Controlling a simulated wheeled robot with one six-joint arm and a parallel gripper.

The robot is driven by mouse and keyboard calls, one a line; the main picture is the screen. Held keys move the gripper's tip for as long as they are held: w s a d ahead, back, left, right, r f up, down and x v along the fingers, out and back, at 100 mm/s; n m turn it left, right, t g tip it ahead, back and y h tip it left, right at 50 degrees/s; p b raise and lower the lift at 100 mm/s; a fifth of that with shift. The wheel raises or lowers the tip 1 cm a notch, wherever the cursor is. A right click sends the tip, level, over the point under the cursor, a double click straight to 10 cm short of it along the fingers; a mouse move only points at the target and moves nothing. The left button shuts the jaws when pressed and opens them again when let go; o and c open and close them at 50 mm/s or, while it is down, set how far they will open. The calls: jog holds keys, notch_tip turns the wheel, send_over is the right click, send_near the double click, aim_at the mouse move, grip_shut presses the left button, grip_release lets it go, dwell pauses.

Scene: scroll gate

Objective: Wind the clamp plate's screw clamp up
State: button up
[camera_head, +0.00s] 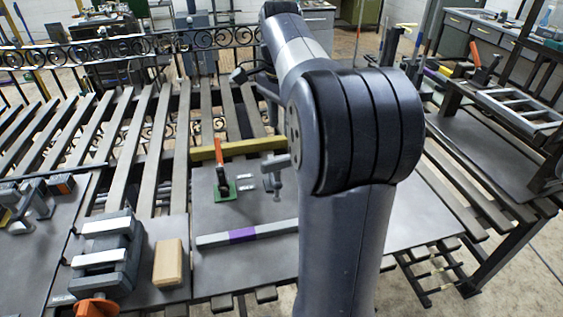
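A metal plate (215,218) lies on the slatted bench, partly behind my arm; it looks like the clamp plate. A grey screw clamp with a T-shaped top (274,166) stands on it, just left of my arm. A yellow bar (238,148) lies behind the clamp. A red-handled toggle clamp (221,172) on a green base stands to its left. My arm covers the right part of this area. Dark parts beside my forearm may belong to my gripper (262,88); its fingers are not clear, and I cannot tell whether it touches anything.
A grey bar with a purple band (243,235) lies in front of the clamps. A vise with an orange knob (106,255) and a wooden block (168,262) stand at the front left. An ornate iron railing (160,47) runs behind the bench.

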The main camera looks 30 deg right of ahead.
aim_at(281, 157)
notch_tip(281, 157, down, 11)
jog(key=m+b, duration=0.1)
jog(key=m, duration=0.2)
jog(key=shift+r, duration=0.1)
dwell(0.4)
jog(key=shift+c, duration=0.2)
grip_shut()
